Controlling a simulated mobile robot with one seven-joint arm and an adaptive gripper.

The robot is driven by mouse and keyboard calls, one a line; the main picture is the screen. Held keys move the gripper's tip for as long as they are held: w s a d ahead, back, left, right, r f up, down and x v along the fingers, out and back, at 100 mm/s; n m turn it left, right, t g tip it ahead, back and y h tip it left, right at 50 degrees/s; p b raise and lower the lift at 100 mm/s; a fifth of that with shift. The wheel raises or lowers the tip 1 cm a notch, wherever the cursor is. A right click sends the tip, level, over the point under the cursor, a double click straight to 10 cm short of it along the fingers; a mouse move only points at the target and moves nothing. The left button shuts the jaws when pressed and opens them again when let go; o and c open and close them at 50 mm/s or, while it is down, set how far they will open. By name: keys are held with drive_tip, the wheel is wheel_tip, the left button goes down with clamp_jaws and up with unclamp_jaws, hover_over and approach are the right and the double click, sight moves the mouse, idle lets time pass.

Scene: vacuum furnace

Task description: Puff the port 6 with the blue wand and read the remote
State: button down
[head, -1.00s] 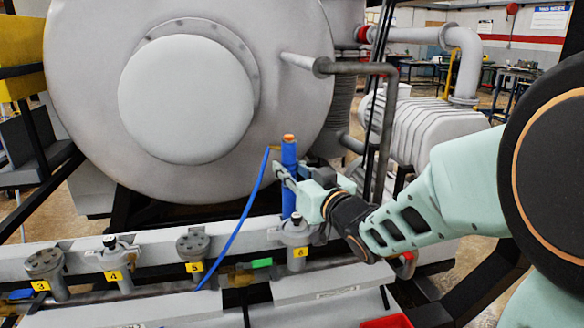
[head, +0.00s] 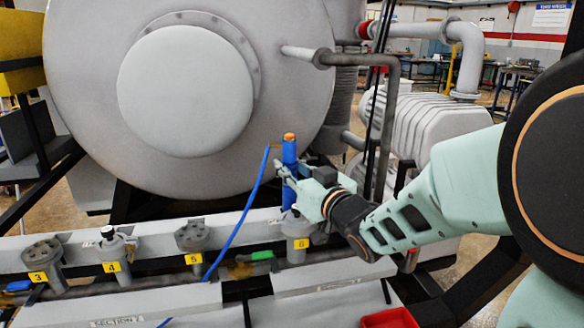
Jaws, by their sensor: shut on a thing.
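The blue wand (head: 289,160) stands upright with an orange top, and a blue hose runs from it down to the left. My gripper (head: 288,178) is shut on the wand. The wand's lower end is at the top of port 6 (head: 297,229), which carries a yellow label "6"; I cannot tell whether it touches. I see no remote that I can make out in the head view.
Port 5 (head: 194,238), port 4 (head: 114,248) and port 3 (head: 43,259) stand along the manifold to the left. A green-handled part (head: 261,255) lies between ports 5 and 6. The large grey furnace (head: 90,120) rises behind. A red tray (head: 389,318) is at the bottom.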

drive_tip(key=shift+f, duration=0.15)
drive_tip(key=c, duration=1.6)
unclamp_jaws()
